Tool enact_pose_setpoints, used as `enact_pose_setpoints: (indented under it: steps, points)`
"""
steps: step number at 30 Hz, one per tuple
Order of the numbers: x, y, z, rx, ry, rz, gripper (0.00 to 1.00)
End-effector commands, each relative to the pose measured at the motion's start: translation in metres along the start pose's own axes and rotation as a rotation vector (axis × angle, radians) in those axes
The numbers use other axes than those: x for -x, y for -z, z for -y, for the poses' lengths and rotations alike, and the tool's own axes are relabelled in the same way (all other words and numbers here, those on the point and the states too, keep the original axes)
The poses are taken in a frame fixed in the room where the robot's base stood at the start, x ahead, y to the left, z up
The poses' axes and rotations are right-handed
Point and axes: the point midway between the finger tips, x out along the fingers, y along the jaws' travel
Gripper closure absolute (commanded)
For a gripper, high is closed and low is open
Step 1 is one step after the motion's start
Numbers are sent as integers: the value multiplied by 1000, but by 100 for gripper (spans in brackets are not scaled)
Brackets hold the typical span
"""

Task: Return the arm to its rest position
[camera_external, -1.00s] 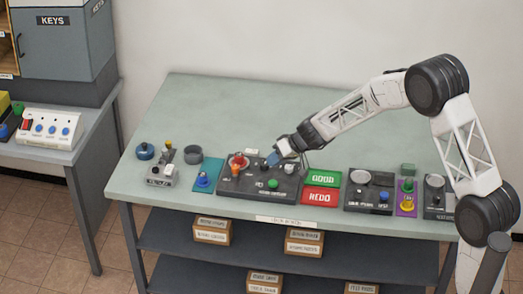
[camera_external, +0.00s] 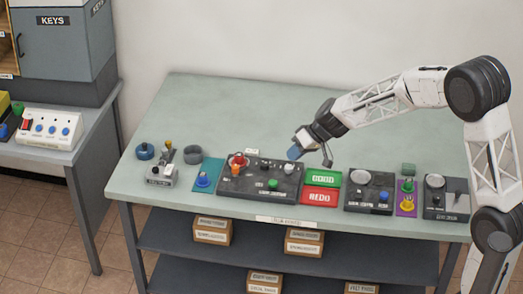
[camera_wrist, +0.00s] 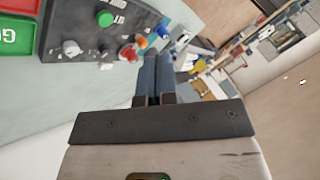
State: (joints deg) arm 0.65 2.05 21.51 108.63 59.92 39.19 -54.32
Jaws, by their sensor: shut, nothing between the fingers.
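My gripper (camera_external: 294,153) is shut with nothing in it. In the external view its blue fingertips are in the air, close to the right end of the dark control panel (camera_external: 237,187); the exact height above it is hard to tell. In the wrist view the two blue fingers (camera_wrist: 157,72) lie side by side, with the panel (camera_wrist: 90,43) beyond them at the upper left. My arm reaches in from the right side, bent at the elbow, over the right part of the table (camera_external: 220,105).
Green (camera_external: 325,178) and red (camera_external: 321,195) trays lie right of the panel. Another dark panel (camera_external: 353,204) and a purple plate (camera_external: 405,209) stand under my arm. A blue knob on a teal plate (camera_external: 206,172) is at left. The table's back is clear.

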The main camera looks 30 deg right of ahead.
Motion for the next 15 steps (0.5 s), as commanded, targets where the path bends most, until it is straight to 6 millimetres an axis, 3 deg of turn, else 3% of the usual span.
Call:
enact_pose_setpoints:
  steps: [3, 15]
  points:
    - [30, -20, 18, 5, -14, 27, 100]
    - [116, -95, 60, 4, -97, 117, 100]
